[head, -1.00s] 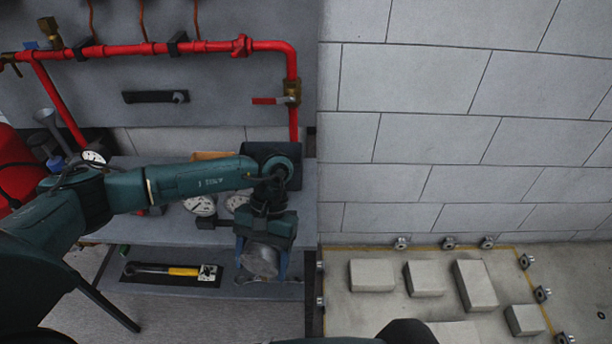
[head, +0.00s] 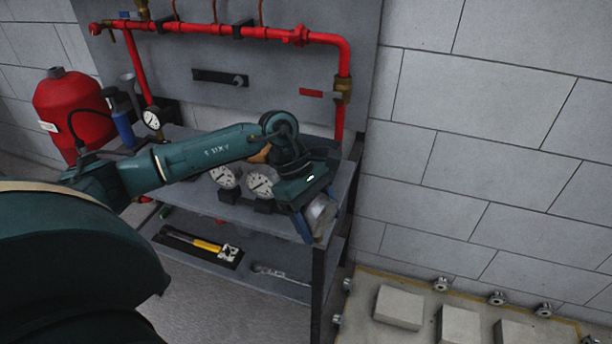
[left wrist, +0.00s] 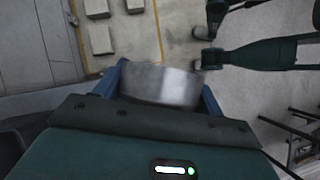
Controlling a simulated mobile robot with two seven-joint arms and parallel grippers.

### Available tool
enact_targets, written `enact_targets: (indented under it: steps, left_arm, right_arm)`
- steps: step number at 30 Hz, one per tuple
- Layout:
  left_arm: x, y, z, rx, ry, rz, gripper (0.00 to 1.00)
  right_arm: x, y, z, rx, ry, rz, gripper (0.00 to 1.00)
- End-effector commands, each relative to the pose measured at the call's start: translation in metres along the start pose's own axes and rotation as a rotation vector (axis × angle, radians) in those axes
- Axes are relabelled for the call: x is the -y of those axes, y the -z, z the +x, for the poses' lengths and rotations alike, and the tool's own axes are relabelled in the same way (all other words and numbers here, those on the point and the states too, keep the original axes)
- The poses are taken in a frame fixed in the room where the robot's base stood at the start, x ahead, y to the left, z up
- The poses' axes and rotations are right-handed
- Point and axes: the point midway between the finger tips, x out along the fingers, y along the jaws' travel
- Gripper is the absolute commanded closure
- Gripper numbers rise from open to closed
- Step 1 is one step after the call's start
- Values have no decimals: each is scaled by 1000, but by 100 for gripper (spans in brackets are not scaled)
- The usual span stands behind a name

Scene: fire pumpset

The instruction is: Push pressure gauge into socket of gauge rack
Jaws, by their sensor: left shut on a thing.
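My left gripper (head: 318,222) is shut on a pressure gauge (head: 321,208), a silver round body held between blue fingers. In the left wrist view the gauge's metal side (left wrist: 160,84) spans the gap between the fingers; its dial face is hidden. The gripper is at the right end of the grey bench. To its left, two white-dialled gauges (head: 224,176) (head: 262,182) stand in dark holders (head: 228,197), which look like the gauge rack. A free socket is not visible, as my wrist covers that part. A teal arm, likely my right, shows in the left wrist view; its gripper is unclear.
Red pipework (head: 240,32) runs above the bench against a grey panel. The lower shelf (head: 200,262) holds a yellow-handled tool (head: 205,244). A red tank (head: 75,108) stands at left. A block wall and a pad with concrete blocks (head: 398,307) lie right.

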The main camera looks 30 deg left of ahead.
Motion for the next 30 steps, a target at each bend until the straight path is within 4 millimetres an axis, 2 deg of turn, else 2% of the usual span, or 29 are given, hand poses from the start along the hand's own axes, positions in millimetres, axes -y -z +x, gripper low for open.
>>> enact_targets:
  steps: [1, 6, 21, 25, 30]
  left_arm:
    - [-4, 6, 0, -2, -68, -112, 60]
    - [-19, 12, -18, -3, -281, -472, 60]
    - [-48, 28, -77, 2, -822, -1408, 60]
    - [-50, 31, -90, 0, -913, -1575, 60]
    - [-50, 33, -97, -5, -960, -1668, 60]
  right_arm:
    - [0, -7, 3, -9, 1, 3, 61]
    - [0, -10, 5, -39, 5, 12, 61]
    - [-1, -20, 9, -117, 16, 37, 61]
    - [-1, -21, 9, -132, 18, 42, 61]
    - [-1, -20, 8, -139, 18, 45, 61]
